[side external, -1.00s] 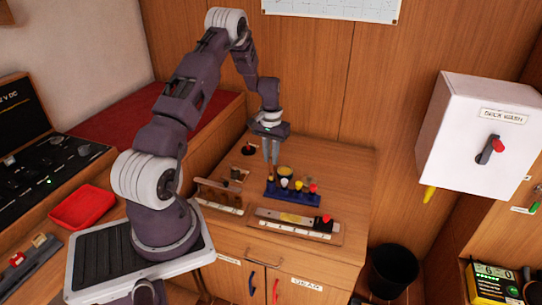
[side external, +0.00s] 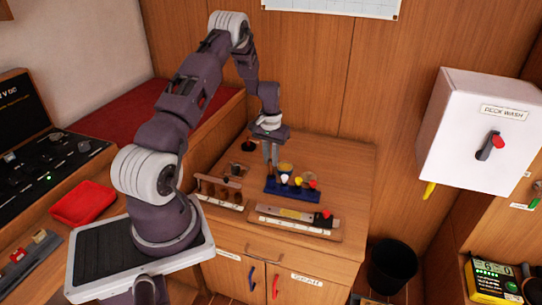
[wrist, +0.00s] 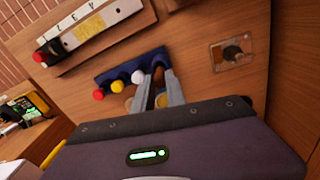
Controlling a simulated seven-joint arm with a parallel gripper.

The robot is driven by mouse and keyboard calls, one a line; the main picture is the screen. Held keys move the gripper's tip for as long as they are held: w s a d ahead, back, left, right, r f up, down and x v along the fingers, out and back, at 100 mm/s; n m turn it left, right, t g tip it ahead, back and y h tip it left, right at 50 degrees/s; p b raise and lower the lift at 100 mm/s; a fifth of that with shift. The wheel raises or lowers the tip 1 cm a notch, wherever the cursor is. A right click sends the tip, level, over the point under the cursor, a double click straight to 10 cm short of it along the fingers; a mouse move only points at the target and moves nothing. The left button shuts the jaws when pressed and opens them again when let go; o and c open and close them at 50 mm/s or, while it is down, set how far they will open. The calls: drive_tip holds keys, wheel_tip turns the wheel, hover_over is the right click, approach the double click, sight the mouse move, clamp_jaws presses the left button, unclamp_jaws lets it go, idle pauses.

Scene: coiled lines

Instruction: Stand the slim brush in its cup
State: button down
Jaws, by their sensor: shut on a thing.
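My gripper (side external: 270,161) points down at the left end of the blue rack (side external: 290,197). In the wrist view its two grey fingers (wrist: 158,78) are close together at the end of the rack (wrist: 110,79). They are shut on a slim thing, mostly hidden, which I take to be the brush; a tan patch shows between them. A round yellowish cup-like thing (side external: 285,168) stands behind the rack, just right of the fingers. I cannot tell whether the held thing touches the rack.
White (side external: 285,179), yellow (side external: 297,181) and red (side external: 312,184) tops stand in the rack, close beside the fingers. A wooden rack (side external: 220,192) is left; a labelled board (side external: 300,220) lies in front. A dark knob (side external: 248,145) stands behind. The counter's right side is clear.

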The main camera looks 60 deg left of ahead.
drive_tip(key=shift+f, duration=1.35)
drive_tip(key=c, duration=1.3)
unclamp_jaws()
drive_tip(key=shift+r, duration=3)
